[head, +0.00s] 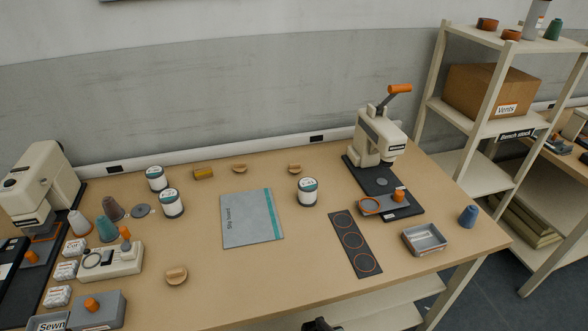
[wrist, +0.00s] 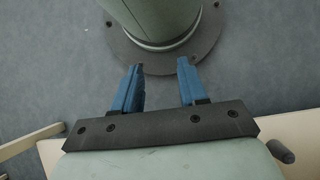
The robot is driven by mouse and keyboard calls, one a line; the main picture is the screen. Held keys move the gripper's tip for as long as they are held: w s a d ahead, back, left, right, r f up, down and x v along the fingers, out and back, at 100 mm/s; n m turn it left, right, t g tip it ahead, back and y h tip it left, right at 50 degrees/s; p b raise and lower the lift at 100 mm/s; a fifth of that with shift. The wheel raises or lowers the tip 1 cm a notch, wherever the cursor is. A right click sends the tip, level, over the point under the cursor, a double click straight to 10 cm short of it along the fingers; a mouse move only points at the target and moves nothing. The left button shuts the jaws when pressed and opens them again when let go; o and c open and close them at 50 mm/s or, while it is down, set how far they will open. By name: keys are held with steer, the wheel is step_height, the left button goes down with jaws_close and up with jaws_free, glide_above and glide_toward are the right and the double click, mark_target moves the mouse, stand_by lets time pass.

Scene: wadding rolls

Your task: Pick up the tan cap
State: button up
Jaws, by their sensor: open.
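Several small tan pieces that look like caps lie on the wooden table in the head view. One tan cap (head: 176,276) is near the front left, round with a raised grip across its top. Two similar tan pieces, one (head: 239,168) left and one (head: 295,168) right, lie near the back edge; I cannot tell which one is the named cap. My gripper (wrist: 160,66) shows in the wrist view with its two blue fingers apart and nothing between them. It faces the grey floor and a round grey base, away from the caps.
The table (head: 310,270) has free room at the front middle. White tins (head: 172,204), a grey folder (head: 251,218), a dark strip with orange rings (head: 355,243) and a grey tray (head: 424,239) lie on it. Presses stand left (head: 45,185) and right (head: 378,140). A shelf (head: 458,110) stands right.

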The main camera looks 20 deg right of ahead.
stand_by(0.3)
steer(key=o, duration=0.5)
steer(key=shift+c, duration=0.2)
